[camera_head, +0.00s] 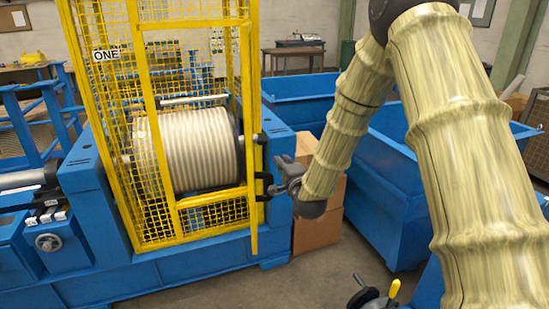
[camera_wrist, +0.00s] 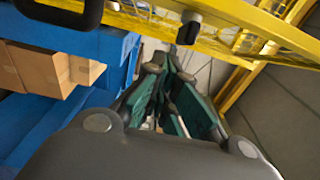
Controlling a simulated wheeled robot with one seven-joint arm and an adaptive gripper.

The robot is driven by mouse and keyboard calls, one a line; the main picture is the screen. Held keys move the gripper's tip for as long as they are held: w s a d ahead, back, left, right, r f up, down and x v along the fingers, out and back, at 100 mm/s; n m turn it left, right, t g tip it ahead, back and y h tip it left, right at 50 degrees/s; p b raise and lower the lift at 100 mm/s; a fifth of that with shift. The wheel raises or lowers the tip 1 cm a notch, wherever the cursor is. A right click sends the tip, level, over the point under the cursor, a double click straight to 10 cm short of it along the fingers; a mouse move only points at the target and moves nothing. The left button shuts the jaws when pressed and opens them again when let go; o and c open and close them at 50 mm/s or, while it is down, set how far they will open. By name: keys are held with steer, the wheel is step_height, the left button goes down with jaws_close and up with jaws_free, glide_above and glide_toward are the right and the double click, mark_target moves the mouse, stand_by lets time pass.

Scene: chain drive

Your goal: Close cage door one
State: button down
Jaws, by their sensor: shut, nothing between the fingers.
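The yellow mesh cage (camera_head: 150,60) with a white "ONE" sign (camera_head: 106,55) stands around a grooved drum (camera_head: 188,148) in the head view. A yellow upright (camera_head: 252,215) at the cage's right edge has black fittings beside it. How far the door stands from its frame I cannot tell. My gripper (camera_head: 268,188) is just right of this upright, low down; contact is unclear. In the wrist view its green-padded fingers (camera_wrist: 170,105) are shut and empty. Yellow bars and mesh (camera_wrist: 230,30) cross the top there, with a black handle (camera_wrist: 65,12) at upper left.
The blue machine base (camera_head: 175,278) runs below the cage. Cardboard boxes (camera_head: 318,230) stand behind my gripper, and also show in the wrist view (camera_wrist: 45,68). Large blue bins (camera_head: 385,190) fill the space behind my arm. Grey floor is open in front of the boxes.

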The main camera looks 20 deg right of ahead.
mark_target(261, 139)
steer(key=w+a+p, duration=0.3)
steer(key=w+p, duration=0.2)
steer(key=w, duration=0.5)
steer(key=shift+a, duration=0.25)
steer(key=shift+a+f, duration=0.1)
steer(key=shift+a, duration=0.05)
